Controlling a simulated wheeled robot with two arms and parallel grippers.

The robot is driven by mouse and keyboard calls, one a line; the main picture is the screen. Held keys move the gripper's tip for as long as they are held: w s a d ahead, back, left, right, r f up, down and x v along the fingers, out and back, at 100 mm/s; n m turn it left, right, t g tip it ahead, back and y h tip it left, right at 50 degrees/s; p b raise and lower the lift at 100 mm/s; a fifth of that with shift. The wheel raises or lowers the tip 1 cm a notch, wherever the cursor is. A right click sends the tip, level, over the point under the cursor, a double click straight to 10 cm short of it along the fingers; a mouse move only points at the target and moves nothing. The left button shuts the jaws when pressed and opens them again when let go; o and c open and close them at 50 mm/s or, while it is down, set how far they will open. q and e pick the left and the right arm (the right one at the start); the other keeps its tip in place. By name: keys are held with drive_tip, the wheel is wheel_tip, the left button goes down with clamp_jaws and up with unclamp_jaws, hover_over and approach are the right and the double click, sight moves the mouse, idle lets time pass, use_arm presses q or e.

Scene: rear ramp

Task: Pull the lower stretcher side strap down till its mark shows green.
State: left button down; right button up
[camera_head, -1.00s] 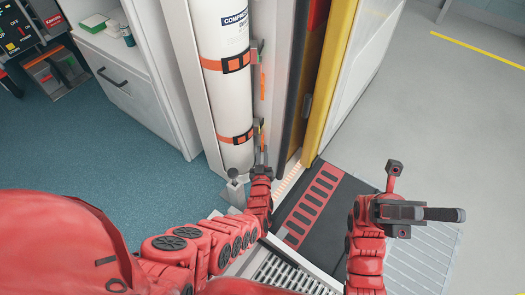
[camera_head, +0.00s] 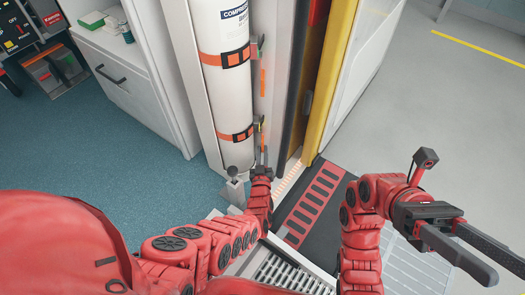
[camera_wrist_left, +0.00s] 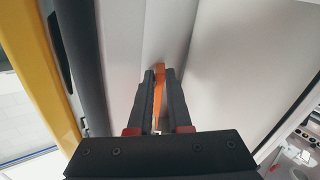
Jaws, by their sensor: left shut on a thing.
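The white cylinder (camera_head: 229,90) stands upright, with an upper orange strap (camera_head: 238,57) and a lower orange strap (camera_head: 240,134) around it. The lower strap's bracket (camera_head: 257,127) is at the cylinder's right side. A small greenish spot shows there, too small to read surely as the mark. My left gripper (camera_head: 263,155) is just below this bracket. In the left wrist view its fingers (camera_wrist_left: 160,90) are shut on an orange strap tail (camera_wrist_left: 159,78), which runs up between them. My right gripper (camera_head: 465,245) is open and empty at the lower right, far from the straps.
A white cabinet (camera_head: 135,75) stands left of the cylinder. A yellow door edge (camera_head: 338,75) is to the right. Below lie a black and red step (camera_head: 315,200) and a metal grating (camera_head: 290,273). The grey floor at right is clear.

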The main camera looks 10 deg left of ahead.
use_arm(q)
drive_tip(key=shift+s+a+f+b, duration=0.15)
drive_tip(key=shift+f+b, duration=0.25)
drive_tip(key=shift+f, duration=0.45)
drive_tip(key=c, duration=0.9)
unclamp_jaws()
use_arm(e)
drive_tip(key=s+d+n+t+h, duration=0.1)
drive_tip(key=s+d+t, duration=0.1)
drive_tip(key=s+d+n+t+h, duration=0.1)
drive_tip(key=s+t, duration=0.1)
drive_tip(key=t, duration=0.1)
drive_tip(key=shift+s+d, duration=0.25)
drive_tip(key=shift+d, duration=0.15)
